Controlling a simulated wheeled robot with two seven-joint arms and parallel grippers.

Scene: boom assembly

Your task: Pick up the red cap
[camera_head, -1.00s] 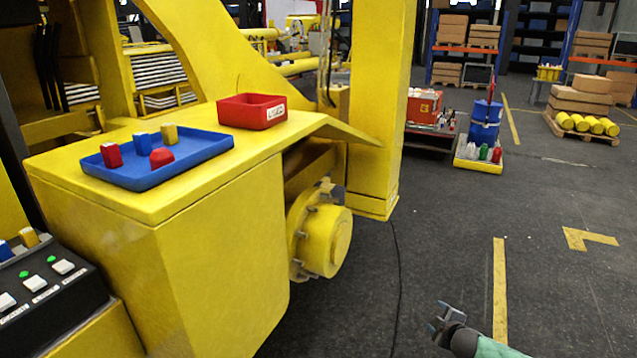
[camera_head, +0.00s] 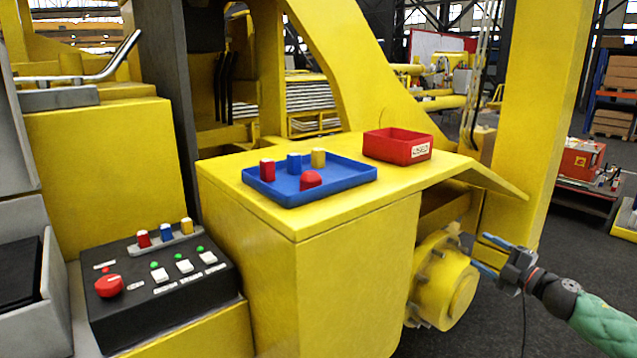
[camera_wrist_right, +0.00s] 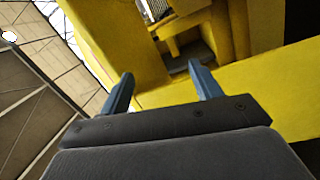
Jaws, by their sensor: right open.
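A blue tray (camera_head: 345,183) lies on the yellow machine ledge. On it stand a small red block (camera_head: 267,170), a blue block (camera_head: 294,163) and a yellow block (camera_head: 318,158). A rounded red piece (camera_head: 310,180) sits near the tray's front; which red piece is the cap I cannot tell for sure. My right gripper (camera_head: 486,254) is open and empty, right of and lower than the tray, beside the yellow hub. Its two blue fingers (camera_wrist_right: 163,85) are spread in the right wrist view, where neither tray nor red pieces show. My left gripper is not in view.
A red bin (camera_head: 398,146) with a white label stands behind the tray. A black control box (camera_head: 160,280) with a red knob is at lower left. The yellow ledge edge (camera_head: 480,175) and hub (camera_head: 440,285) lie between my right gripper and the tray.

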